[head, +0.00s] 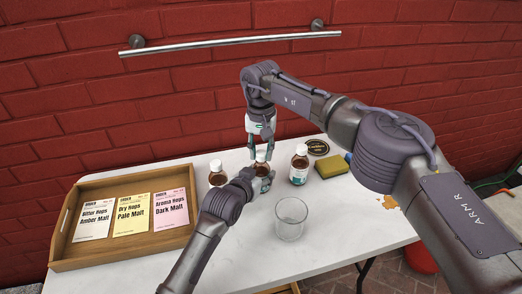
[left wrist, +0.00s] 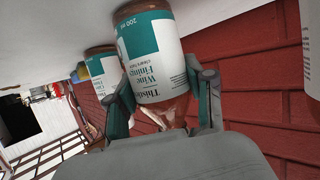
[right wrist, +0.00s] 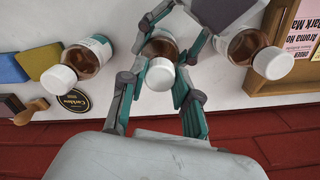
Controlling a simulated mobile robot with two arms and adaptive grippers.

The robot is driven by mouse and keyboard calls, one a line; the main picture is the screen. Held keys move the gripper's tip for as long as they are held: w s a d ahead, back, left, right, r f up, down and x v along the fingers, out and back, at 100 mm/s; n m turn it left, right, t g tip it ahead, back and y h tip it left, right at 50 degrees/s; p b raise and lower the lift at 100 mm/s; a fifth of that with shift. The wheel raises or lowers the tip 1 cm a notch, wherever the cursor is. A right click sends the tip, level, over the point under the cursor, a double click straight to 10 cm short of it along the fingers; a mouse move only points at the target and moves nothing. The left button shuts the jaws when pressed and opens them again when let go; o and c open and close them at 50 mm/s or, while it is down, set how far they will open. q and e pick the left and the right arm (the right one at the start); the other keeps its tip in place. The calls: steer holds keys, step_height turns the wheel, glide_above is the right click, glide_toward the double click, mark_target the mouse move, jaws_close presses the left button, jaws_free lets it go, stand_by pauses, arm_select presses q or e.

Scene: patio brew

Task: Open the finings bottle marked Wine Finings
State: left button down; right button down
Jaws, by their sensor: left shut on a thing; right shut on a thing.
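The Wine Finings bottle (head: 264,171) is brown with a white cap and a white and teal label, and stands in the middle of three bottles on the white table. Its label reads Wine Finings in the left wrist view (left wrist: 150,62). My left gripper (head: 257,177) is shut around the bottle's body from the front. My right gripper (head: 258,153) comes down from above and is shut on the white cap (right wrist: 160,75). The cap sits on the bottle's neck between the right fingers; whether it is loose cannot be told.
Similar bottles stand close by, one at left (head: 217,175) and one at right (head: 298,168). An empty glass (head: 290,222) stands in front. A wooden tray (head: 64,224) with cards is at left. A sponge (head: 329,169) and a round black coaster (head: 318,147) lie at right.

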mark_target(261, 152)
steer(key=shift+r, duration=0.15)
steer(key=shift+r, duration=0.95)
steer(key=shift+r, duration=2)
arm_select(q)
steer(key=shift+c, duration=1.7)
jaws_free()
